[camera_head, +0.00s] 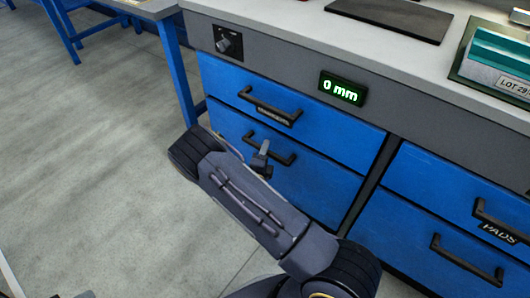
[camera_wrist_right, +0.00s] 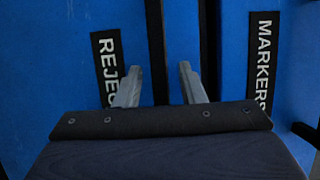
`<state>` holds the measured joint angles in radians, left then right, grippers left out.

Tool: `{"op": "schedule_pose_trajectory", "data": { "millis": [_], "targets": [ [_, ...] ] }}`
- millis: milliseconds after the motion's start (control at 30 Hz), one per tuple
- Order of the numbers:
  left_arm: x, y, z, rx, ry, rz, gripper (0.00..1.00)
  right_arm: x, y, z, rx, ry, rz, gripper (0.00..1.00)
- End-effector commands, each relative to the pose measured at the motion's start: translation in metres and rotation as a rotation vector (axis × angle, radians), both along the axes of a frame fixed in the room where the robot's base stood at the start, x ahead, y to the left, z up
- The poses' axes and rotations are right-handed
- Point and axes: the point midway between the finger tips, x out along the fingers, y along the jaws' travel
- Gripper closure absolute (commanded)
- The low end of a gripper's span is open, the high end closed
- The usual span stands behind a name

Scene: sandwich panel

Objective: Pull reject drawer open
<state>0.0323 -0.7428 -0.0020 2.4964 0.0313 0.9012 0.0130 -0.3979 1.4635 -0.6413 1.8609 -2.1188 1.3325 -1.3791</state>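The reject drawer (camera_head: 325,188) is the lower blue drawer of the left cabinet in the head view. It looks shut, its front in line with the drawer above. Its dark handle (camera_head: 285,155) shows partly beside my right gripper (camera_head: 262,158). In the right wrist view its label (camera_wrist_right: 107,68) reads "REJEC", the end cut off by my gripper. There the right gripper (camera_wrist_right: 160,68) is open, with one finger on each side of the dark handle bar (camera_wrist_right: 154,40). Whether they touch it I cannot tell. My left gripper is not in view.
The markers drawer (camera_head: 340,134), with its own handle (camera_head: 268,108), is directly above. A green display (camera_head: 342,89) reads "0 mm". The pads drawer (camera_head: 425,185) is at the right. A knob (camera_head: 226,43) is at the cabinet's upper left. The grey floor (camera_head: 90,140) in front is clear.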

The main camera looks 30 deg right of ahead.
Motion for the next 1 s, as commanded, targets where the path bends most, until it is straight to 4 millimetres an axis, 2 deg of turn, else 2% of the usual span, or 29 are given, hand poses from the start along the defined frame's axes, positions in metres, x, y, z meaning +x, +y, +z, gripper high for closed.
{"op": "schedule_pose_trajectory", "data": {
  "millis": [300, 600, 1000],
  "targets": [
    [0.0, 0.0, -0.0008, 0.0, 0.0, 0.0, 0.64, 0.0031, -0.0031, 0.0005, -0.001, 0.001, 0.0, 0.64],
    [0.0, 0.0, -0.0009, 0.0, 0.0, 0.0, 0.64, 0.0028, -0.003, 0.0003, 0.001, 0.001, 0.0, 1.0],
    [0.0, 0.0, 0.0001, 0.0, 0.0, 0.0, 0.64, 0.0019, 0.0026, 0.0003, 0.001, 0.001, 0.001, 1.0]
  ]
}}
